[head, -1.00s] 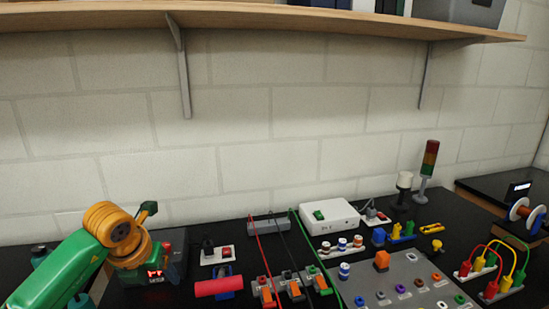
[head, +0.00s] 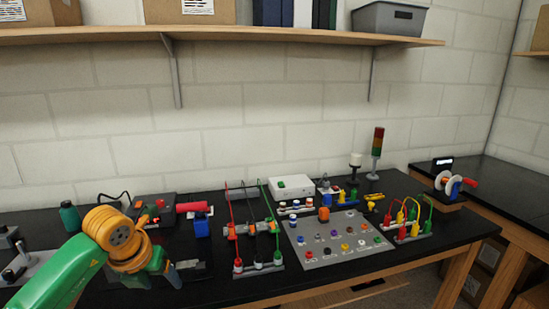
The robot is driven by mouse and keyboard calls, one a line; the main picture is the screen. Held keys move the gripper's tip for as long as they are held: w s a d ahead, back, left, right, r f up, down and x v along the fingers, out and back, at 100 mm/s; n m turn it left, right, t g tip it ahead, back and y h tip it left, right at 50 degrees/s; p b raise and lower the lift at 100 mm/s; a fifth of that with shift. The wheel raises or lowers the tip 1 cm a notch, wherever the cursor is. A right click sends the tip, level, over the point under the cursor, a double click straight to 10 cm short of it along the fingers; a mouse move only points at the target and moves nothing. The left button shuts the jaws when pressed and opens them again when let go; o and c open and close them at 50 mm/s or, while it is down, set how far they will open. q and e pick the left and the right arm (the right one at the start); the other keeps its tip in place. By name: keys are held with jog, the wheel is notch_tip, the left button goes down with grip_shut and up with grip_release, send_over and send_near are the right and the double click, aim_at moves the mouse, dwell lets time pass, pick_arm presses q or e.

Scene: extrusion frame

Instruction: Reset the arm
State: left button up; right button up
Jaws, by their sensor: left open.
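My left arm, green with an orange wrist, comes in from the lower left of the head view. Its gripper (head: 158,277) is open and points down over the dark bench top near the front, with nothing visible between its fingers. The wrist partly hides the gripper. My right gripper is not in view.
The black bench (head: 215,283) holds a grey peg board (head: 325,262), red, black and green cables on clamps, a red cylinder (head: 191,207) on a blue stand, a white box (head: 291,187) and a signal tower (head: 377,150). A teal bottle (head: 69,216) stands behind my left arm. A wooden shelf (head: 270,35) hangs above.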

pick_arm(q)
jog(key=d+f+n+t+h, duration=0.2)
jog(key=d+f+n+h, duration=0.4)
jog(key=d, duration=0.3)
jog(key=d+f+n+t+h, duration=0.2)
jog(key=d+f+n+h, duration=0.1)
jog(key=d+f+h, duration=0.5)
jog(key=s+a+f+n+t+y, duration=0.1)
jog(key=s+a+f+n+y, duration=0.25)
jog(key=f+n, duration=0.3)
jog(key=s+a+f+n+y, duration=0.3)
jog(key=f+n+y, duration=0.15)
jog(key=f, duration=0.35)
jog(key=s+a+f+n+t+y, duration=0.1)
jog(key=s+a+f+n+y, duration=0.25)
jog(key=f+n, duration=0.3)
jog(key=s+a+f+n+g+y, duration=0.1)
jog(key=s+f+n+g, duration=0.2)
jog(key=s, duration=1.1)
jog(key=s+a+f+n+g+y, duration=0.1)
jog(key=s+f+n+g, duration=0.2)
jog(key=s, duration=1.2)
notch_tip(320, 180, down, 6)
jog(key=g, duration=0.3)
jog(key=shift+s+a+f, duration=0.15)
jog(key=shift+s+f, duration=0.05)
jog(key=shift+s, duration=0.05)
jog(key=shift+w+y, duration=0.1)
jog(key=shift+y, duration=0.15)
